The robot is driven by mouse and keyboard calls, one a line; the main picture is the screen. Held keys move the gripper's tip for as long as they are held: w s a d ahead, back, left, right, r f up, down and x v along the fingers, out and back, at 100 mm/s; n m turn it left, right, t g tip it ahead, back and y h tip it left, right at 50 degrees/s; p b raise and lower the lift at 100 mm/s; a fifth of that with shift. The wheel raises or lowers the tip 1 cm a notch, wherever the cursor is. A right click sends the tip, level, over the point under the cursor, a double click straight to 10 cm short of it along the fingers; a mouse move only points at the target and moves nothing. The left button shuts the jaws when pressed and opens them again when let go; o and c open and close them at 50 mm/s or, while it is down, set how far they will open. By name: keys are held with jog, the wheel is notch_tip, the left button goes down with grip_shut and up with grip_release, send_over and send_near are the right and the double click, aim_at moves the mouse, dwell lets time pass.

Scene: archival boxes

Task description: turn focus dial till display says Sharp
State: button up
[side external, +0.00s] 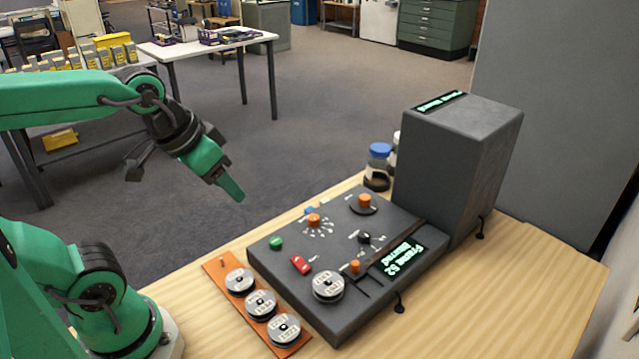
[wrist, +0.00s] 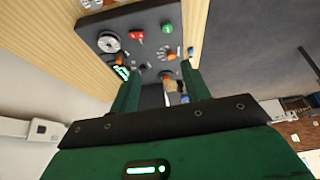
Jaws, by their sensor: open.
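The dark control panel (side external: 325,245) has an orange knob on a dark disc (side external: 364,203) at its back. Another orange knob with white tick marks (side external: 314,219) stands nearer the green button; labels are too small to tell which is the focus dial. The green-lit display (side external: 403,260) reads roughly "Frame 52" with a second line hard to read. My gripper (side external: 234,190) is open and empty, in the air left of the panel, touching nothing. In the wrist view, the disc knob (wrist: 167,76) shows between my open fingers (wrist: 160,72).
A tall dark box (side external: 460,150) with a lit strip on top stands at the panel's back right. Jars (side external: 378,165) stand behind the panel. An orange tray (side external: 220,270) with several reels lies in front. A red switch (side external: 300,264) and a reel (side external: 328,286) are on the panel.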

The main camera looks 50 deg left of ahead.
jog(key=w+a+f+n+g, duration=0.1)
jog(key=w+f+n+g, duration=0.15)
jog(key=w, duration=0.95)
jog(key=n+g, duration=0.2)
jog(key=g, duration=0.1)
send_near(313, 217)
jog(key=shift+s+f, duration=0.15)
jog(key=shift+s, duration=0.05)
jog(key=shift+w+f+n, duration=0.15)
jog(key=shift+f+n, duration=0.1)
jog(key=shift+f, duration=0.15)
jog(key=shift+f, duration=3.75)
jog(key=c, duration=1)
